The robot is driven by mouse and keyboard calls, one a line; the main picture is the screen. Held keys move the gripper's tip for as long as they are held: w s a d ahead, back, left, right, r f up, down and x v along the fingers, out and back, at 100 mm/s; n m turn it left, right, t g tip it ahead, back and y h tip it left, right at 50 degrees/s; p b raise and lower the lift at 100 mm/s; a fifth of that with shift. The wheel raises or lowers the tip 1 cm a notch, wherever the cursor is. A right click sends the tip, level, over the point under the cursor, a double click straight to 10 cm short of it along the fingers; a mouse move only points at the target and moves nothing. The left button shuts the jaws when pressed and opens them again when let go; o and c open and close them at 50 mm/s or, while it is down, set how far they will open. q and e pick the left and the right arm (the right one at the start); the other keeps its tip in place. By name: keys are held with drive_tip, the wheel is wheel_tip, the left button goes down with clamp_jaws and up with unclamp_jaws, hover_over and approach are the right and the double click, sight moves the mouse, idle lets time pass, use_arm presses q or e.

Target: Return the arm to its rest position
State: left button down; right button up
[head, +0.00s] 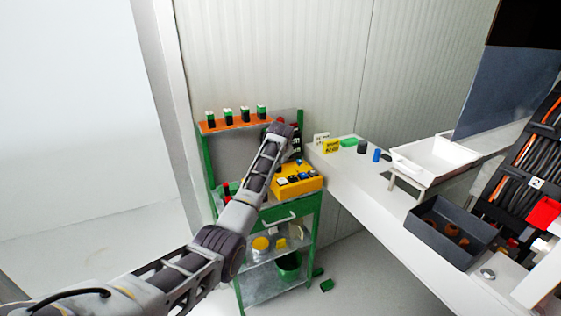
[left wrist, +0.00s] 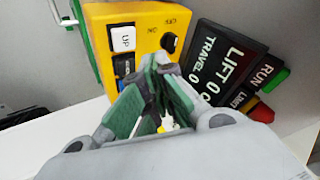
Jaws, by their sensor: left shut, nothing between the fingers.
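My left arm reaches in from the lower left in the head view, and its far end stands in front of the green cart (head: 312,222). The fingers are not clear there. In the left wrist view my left gripper (left wrist: 152,72) is shut and empty, its green-padded fingers together in front of a yellow control box (left wrist: 139,27). The box has a white UP button (left wrist: 122,38) and a black knob (left wrist: 170,42). I cannot tell whether the fingers touch it. The yellow box (head: 300,186) also shows on the cart in the head view. My right gripper is not in view.
A black display (left wrist: 225,62) reading LIFT 0 stands beside the box. The cart's orange top shelf (head: 235,124) bears several green-black items. To the right, a white bench (head: 350,180) holds a white tray (head: 436,157) and a dark bin (head: 450,237). Floor at left is clear.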

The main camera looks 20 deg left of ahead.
use_arm(q)
drive_tip(key=shift+f, duration=0.1)
idle(0.5)
drive_tip(key=s+d+f+g+h, duration=0.1)
drive_tip(key=s+d+f, duration=0.2)
drive_tip(key=s+f, duration=0.7)
drive_tip(key=s+d+f, duration=0.4)
drive_tip(key=s+f, duration=0.4)
drive_tip(key=s, duration=0.3)
drive_tip(key=s+d+n+g+h, duration=0.1)
drive_tip(key=s+d, duration=0.3)
drive_tip(key=s, duration=1.1)
drive_tip(key=s+d+n+g+h, duration=0.1)
drive_tip(key=s+d, duration=0.3)
drive_tip(key=s, duration=1.1)
wheel_tip(320, 180, down, 33)
drive_tip(key=s+g, duration=0.1)
drive_tip(key=s, duration=0.1)
drive_tip(key=s+a+f+g, duration=0.1)
drive_tip(key=s+a+f, duration=0.1)
drive_tip(key=s+f, duration=0.8)
drive_tip(key=s+a+f, duration=0.2)
drive_tip(key=s+f, duration=0.9)
drive_tip(key=s, duration=0.1)
drive_tip(key=shift+s+a+g, duration=0.25)
drive_tip(key=shift+s+g, duration=0.1)
drive_tip(key=shift+g, duration=0.05)
